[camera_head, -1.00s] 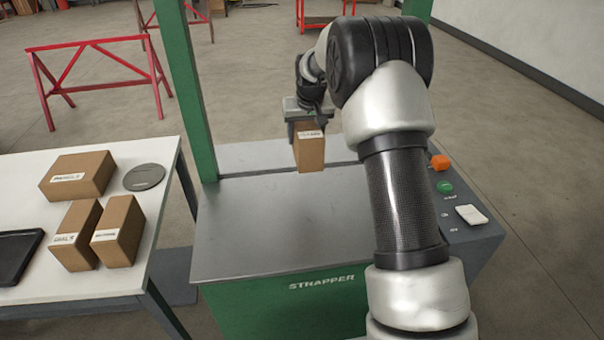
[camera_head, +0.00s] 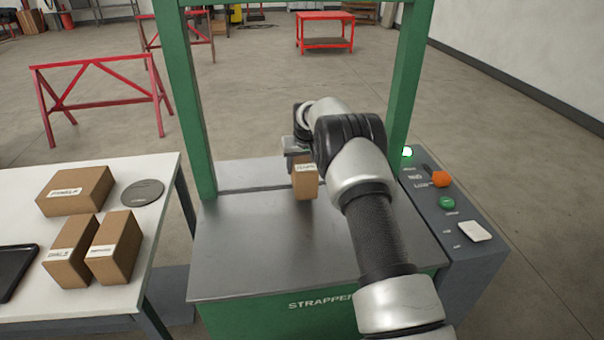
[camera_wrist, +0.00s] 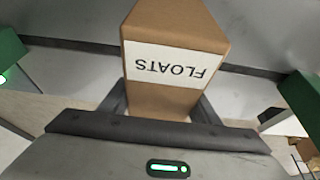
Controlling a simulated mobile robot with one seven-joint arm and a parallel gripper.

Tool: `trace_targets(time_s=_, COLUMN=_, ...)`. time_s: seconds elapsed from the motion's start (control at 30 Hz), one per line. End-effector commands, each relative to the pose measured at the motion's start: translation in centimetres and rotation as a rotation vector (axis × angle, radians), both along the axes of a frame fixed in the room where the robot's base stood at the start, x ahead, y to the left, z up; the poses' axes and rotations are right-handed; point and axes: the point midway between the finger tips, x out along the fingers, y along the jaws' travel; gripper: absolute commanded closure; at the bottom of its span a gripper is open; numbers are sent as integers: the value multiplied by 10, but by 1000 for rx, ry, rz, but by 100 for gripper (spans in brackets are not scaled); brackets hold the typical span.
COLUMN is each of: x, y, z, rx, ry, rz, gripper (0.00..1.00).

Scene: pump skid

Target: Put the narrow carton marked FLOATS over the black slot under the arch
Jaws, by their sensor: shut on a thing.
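The narrow brown carton (camera_head: 305,184) hangs upright in my gripper (camera_head: 299,156) over the steel table of the strapper (camera_head: 240,255). In the wrist view its white label reads FLOATS on the carton (camera_wrist: 165,95), upside down there. The gripper's two fingers are shut on its upper part. The black slot (camera_head: 248,188) runs across the table between the posts of the green arch (camera_head: 190,110). The carton hides part of the slot. I cannot tell whether the carton's bottom touches the table.
A white table (camera_head: 90,311) at left holds several cartons (camera_head: 75,190), a grey disc (camera_head: 143,192) and a black tray (camera_head: 12,270). A control panel (camera_head: 450,215) with an orange knob and green button stands right of the strapper. The front steel surface is clear.

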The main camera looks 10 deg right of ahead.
Motion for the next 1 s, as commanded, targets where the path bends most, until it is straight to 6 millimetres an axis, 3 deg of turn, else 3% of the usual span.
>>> trace_targets(time_s=0.17, x=0, y=0, z=-24, rx=0, ry=0, rz=0, gripper=79)
trace_targets(time_s=0.53, x=0, y=0, z=-29, rx=0, ry=-2, rz=0, gripper=79)
trace_targets(time_s=0.57, x=0, y=0, z=-29, rx=0, ry=1, rz=0, gripper=40)
trace_targets(time_s=0.63, x=0, y=0, z=-29, rx=0, ry=1, rz=0, gripper=29)
trace_targets(time_s=0.67, x=0, y=0, z=-29, rx=0, ry=1, rz=0, gripper=25)
trace_targets(time_s=1.0, x=0, y=0, z=-24, rx=0, ry=1, rz=0, gripper=25)
